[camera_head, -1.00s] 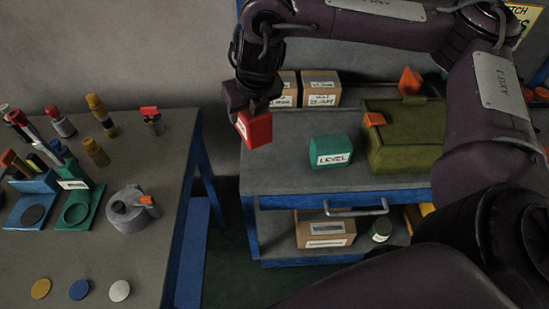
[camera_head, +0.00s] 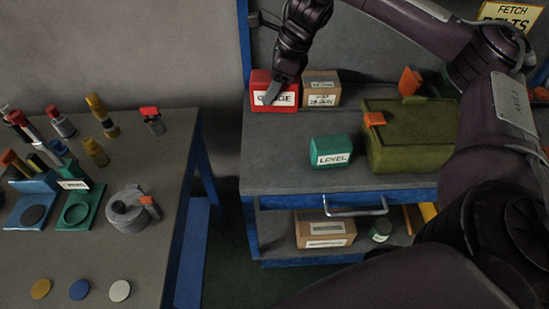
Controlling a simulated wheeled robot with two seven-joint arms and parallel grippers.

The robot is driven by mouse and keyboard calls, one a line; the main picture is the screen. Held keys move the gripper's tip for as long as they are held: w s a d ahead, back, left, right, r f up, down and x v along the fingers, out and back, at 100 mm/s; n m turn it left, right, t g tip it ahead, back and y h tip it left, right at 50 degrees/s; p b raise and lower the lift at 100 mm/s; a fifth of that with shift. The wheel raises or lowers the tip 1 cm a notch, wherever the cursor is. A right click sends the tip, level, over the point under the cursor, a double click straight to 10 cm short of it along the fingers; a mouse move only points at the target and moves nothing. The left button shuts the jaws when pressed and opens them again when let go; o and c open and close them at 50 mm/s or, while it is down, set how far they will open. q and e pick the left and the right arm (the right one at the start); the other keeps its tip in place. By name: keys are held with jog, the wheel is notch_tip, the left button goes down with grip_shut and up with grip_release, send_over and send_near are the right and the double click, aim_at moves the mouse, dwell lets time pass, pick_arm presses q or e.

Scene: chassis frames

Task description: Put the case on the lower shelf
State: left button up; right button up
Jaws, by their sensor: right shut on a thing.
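A red case (camera_head: 259,103) with a white label, partly covered by my gripper, is at the back left of the cart's upper shelf (camera_head: 285,175). My right gripper (camera_head: 272,94) is shut on the red case from above and covers part of its label. The case looks upright; whether it rests on the shelf I cannot tell. A green case (camera_head: 333,150) labelled LEVEL stands at the middle of the upper shelf. The lower shelf (camera_head: 275,225) shows below, with a cardboard box (camera_head: 325,230) and a small green jar (camera_head: 380,232) on it. My left gripper is out of view.
A cardboard box (camera_head: 321,88) stands right of the red case. An olive toolbox (camera_head: 410,145) with orange latches fills the right of the upper shelf. A handle (camera_head: 355,212) crosses the cart's front. A workbench (camera_head: 150,260) with several tools stands at left, apart from the cart.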

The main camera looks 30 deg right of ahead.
notch_tip(320, 180, down, 19)
jog(key=b, duration=0.6)
jog(key=shift+f, duration=0.3)
jog(key=shift+f+b, duration=0.3)
jog(key=shift+b, duration=0.1)
jog(key=o, duration=1.2)
